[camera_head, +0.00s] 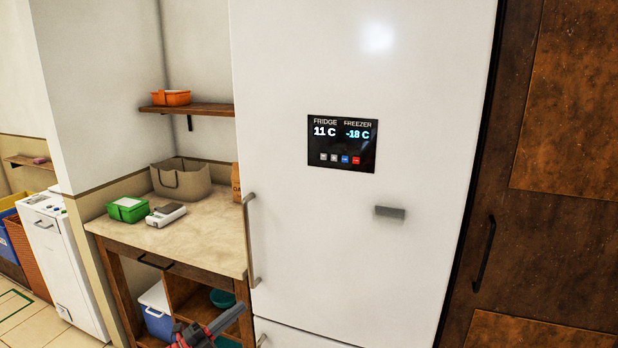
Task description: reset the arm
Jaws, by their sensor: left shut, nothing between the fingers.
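My left gripper (234,314) shows at the bottom edge of the head view, left of the middle. It is dark grey with some red near its base, and its tip points up and to the right. It is shut and empty. In the picture it lies in front of the wooden counter's lower shelves and beside the fridge's lower left edge. Most of the left arm is out of frame. My right gripper is not in view.
A white fridge (350,270) with a display (342,144) fills the middle. A counter (215,222) at left holds a green box (127,209), a white device (166,215) and a basket (182,180). A dark wooden door (560,250) stands at right. Floor shows at lower left.

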